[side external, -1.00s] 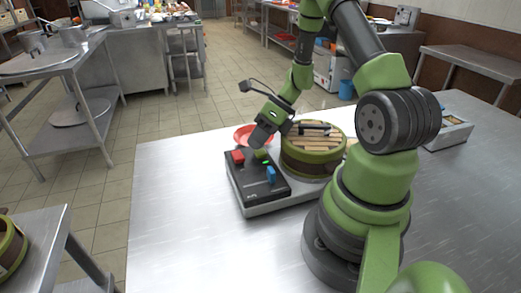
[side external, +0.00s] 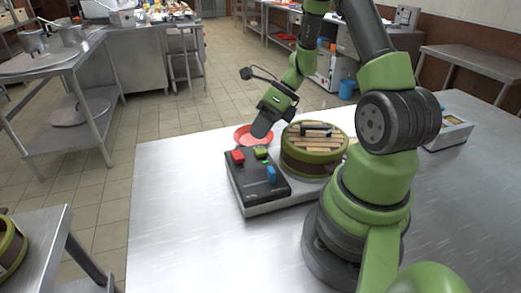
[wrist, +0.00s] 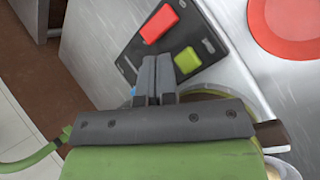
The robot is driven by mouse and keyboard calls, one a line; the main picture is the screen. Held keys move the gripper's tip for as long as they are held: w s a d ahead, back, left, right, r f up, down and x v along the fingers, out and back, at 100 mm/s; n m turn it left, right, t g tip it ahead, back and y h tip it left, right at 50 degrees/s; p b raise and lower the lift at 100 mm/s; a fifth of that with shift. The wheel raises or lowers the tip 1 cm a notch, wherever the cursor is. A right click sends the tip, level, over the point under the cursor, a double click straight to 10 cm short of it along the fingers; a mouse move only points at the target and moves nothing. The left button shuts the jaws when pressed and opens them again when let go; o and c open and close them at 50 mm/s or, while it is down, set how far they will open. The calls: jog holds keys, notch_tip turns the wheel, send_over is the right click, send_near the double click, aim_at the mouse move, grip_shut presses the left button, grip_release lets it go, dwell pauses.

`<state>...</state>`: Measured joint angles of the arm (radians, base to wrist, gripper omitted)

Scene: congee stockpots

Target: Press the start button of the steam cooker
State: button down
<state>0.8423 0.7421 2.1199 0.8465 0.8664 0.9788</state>
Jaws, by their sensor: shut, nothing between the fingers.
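The steam cooker has a black control panel (side external: 250,184) on a grey base, with a round wooden steamer (side external: 308,163) with a green band beside it. The panel carries a red button (side external: 237,157), a green button (side external: 261,151) and a blue switch (side external: 271,174). My gripper (side external: 261,131) is shut and empty, raised above the green button and apart from it. In the wrist view my gripper (wrist: 157,60) shows shut, with the red button (wrist: 160,23) and green button (wrist: 188,61) beyond its tips. The blue switch is mostly hidden there.
A red bowl or plate (side external: 243,135) lies behind the panel, close to my gripper; it also shows in the wrist view (wrist: 290,22). A grey box (side external: 447,132) stands at the far right of the metal table (side external: 175,215). The table's left part is clear.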

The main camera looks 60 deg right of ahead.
jog(key=shift+r, duration=1.2)
jog(key=shift+r, duration=0.1)
jog(key=s+a+r+n+h, duration=0.2)
jog(key=a+r+n, duration=0.9)
jog(key=n, duration=0.5)
jog(key=s+a+r+n+t+h, duration=0.1)
jog(key=s+a+r+n, duration=0.3)
jog(key=n, duration=1)
jog(key=s+r+t, duration=0.1)
jog(key=s+r, duration=0.2)
jog(key=s, duration=0.1)
jog(key=shift+n+t+h, duration=0.3)
jog(key=shift+h, duration=0.1)
